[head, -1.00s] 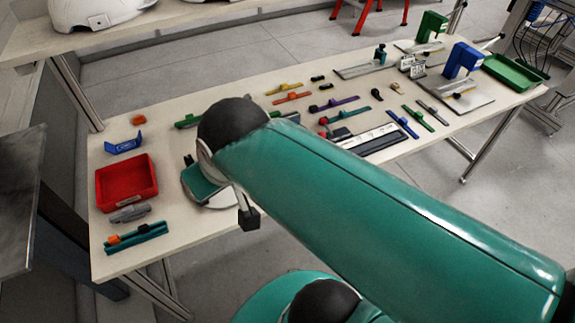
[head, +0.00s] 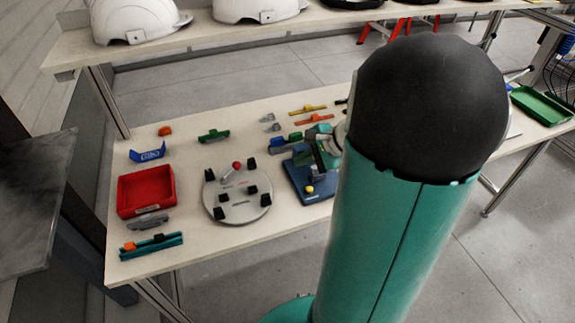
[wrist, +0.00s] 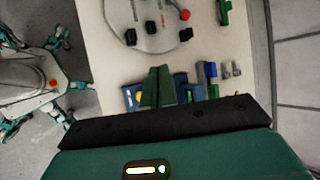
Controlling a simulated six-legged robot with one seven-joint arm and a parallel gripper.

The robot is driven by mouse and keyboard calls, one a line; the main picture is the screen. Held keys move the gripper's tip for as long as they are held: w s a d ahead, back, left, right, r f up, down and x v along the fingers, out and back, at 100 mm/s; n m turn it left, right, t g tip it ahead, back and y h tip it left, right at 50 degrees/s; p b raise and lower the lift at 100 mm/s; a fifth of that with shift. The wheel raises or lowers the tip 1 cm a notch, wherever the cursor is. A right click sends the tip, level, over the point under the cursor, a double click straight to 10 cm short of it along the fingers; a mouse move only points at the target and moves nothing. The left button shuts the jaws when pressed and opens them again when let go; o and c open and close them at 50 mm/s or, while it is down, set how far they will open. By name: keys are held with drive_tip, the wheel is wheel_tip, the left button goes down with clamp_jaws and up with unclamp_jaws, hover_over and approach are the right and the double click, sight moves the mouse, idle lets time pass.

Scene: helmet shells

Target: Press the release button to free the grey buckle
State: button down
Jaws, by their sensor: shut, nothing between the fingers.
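A blue fixture (head: 302,182) stands on the bench, with a round yellow button (head: 310,190) near its front edge. It also shows in the wrist view (wrist: 181,80), partly behind my fingers. A green piece and a blue piece are at its back left; I cannot make out a grey buckle in it. My gripper (head: 322,150) is over the right part of this fixture, shut and empty, and my arm hides what lies to the right. In the wrist view my gripper (wrist: 160,72) points at the fixture; contact cannot be told.
A round grey plate (head: 232,205) with black blocks and a red knob (head: 237,166) lies left of the fixture. A red tray (head: 122,190), a grey part (head: 147,222) and a teal rail (head: 150,245) are farther left. Small grey pieces (head: 270,122) lie behind the fixture.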

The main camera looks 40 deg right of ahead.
drive_tip(key=d+m, duration=0.1)
drive_tip(key=d+f, duration=0.1)
drive_tip(key=d, duration=0.1)
drive_tip(key=d+f+m+t, duration=0.1)
drive_tip(key=shift+s+d+m+h, duration=0.2)
drive_tip(key=shift+m+h, duration=0.1)
drive_tip(key=shift+f, duration=0.1)
hover_over(313, 192)
drive_tip(key=shift+f, duration=4.35)
drive_tip(key=shift+f, duration=0.4)
drive_tip(key=shift+f, duration=0.45)
drive_tip(key=shift+r, duration=0.9)
